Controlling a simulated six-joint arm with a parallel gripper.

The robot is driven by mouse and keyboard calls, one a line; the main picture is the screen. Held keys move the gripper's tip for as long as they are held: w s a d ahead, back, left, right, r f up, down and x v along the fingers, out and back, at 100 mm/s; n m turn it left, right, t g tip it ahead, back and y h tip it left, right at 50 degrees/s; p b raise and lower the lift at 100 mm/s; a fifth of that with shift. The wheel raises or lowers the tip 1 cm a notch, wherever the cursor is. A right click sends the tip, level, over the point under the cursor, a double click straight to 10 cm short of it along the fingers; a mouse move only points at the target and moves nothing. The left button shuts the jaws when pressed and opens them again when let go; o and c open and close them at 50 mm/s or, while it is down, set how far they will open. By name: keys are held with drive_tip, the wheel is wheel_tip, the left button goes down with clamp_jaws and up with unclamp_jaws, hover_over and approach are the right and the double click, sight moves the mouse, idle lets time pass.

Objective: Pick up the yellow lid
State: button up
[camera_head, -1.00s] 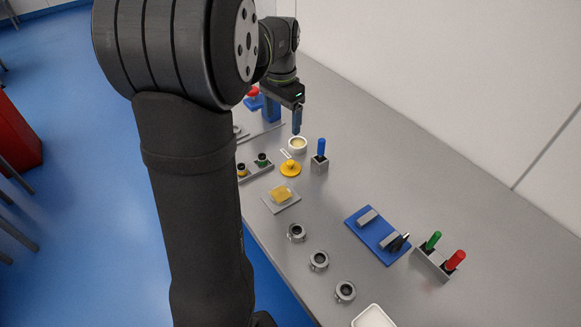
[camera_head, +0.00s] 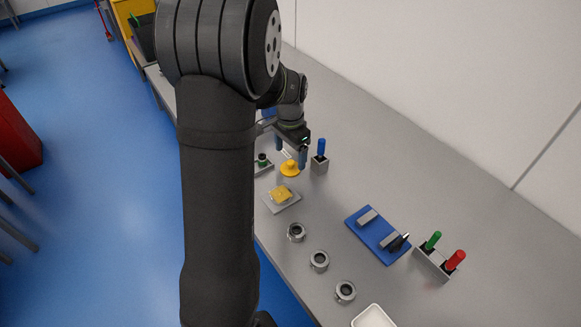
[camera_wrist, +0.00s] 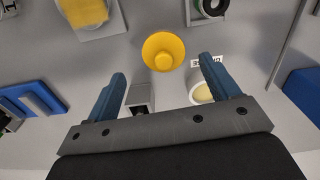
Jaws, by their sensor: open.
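The yellow lid (camera_head: 290,169) is a round disc with a raised knob, lying on the grey table. In the wrist view the lid (camera_wrist: 163,51) lies just past the fingertips, between their lines. My gripper (camera_head: 291,160) is above the table near the lid. In the wrist view my gripper (camera_wrist: 162,68) has its two blue fingers spread wide with nothing between them. A white cup with pale yellow contents (camera_wrist: 202,94) is beside the right finger in the wrist view; my gripper hides it in the head view.
A grey block with a blue-handled piece (camera_head: 320,160) stands close to the lid's right. A grey plate with a yellow block (camera_head: 281,199) is in front. Several metal rings (camera_head: 319,261) and a blue fixture (camera_head: 377,236) lie nearer.

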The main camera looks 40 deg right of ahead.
sight(290, 162)
drive_tip(key=f, duration=0.4)
drive_tip(key=shift+w+f, duration=0.2)
drive_tip(key=shift+f, duration=0.15)
drive_tip(key=c, duration=1.1)
drive_tip(key=shift+o, duration=0.2)
drive_tip(key=shift+d+r, duration=0.1)
